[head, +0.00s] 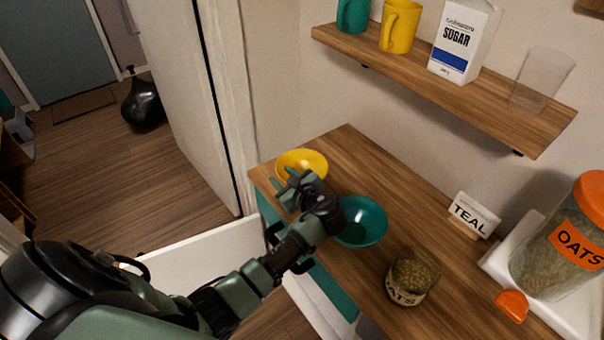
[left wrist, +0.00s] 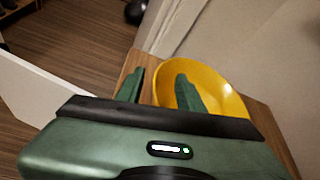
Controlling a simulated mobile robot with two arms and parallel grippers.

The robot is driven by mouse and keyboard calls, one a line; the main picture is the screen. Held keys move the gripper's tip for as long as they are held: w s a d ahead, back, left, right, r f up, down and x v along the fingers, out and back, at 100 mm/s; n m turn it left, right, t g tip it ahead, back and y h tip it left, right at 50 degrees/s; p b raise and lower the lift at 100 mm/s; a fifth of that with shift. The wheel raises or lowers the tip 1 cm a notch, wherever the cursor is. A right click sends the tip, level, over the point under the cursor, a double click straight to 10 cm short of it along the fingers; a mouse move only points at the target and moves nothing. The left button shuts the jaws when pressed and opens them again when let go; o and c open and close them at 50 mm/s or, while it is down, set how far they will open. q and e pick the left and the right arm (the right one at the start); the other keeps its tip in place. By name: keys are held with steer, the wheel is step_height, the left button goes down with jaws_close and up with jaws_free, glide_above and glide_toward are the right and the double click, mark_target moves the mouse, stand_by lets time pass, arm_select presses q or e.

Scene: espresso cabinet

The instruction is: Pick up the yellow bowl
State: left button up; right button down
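The yellow bowl (head: 316,161) stands upright at the far left corner of the wooden counter, partly covered by my left gripper in the head view. My left gripper (head: 284,180) is at the bowl's near side. In the left wrist view its two fingers (left wrist: 160,90) are spread apart. One finger lies outside the left rim of the yellow bowl (left wrist: 218,84), and the other overlaps the bowl's inside. I cannot tell whether either finger touches the bowl. My right gripper is in neither view.
A teal bowl (head: 363,222) stands close beside my left gripper. An oats jar (head: 409,280), a "TEAL" sign (head: 473,215) and a large oats jar (head: 560,245) are further right. A shelf (head: 430,85) with mugs, sugar and a glass hangs above. An open white drawer or door (head: 205,260) is below left.

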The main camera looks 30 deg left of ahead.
arm_select(q)
jaws_close()
steer(key=shift+s, duration=0.1)
stand_by(1.2)
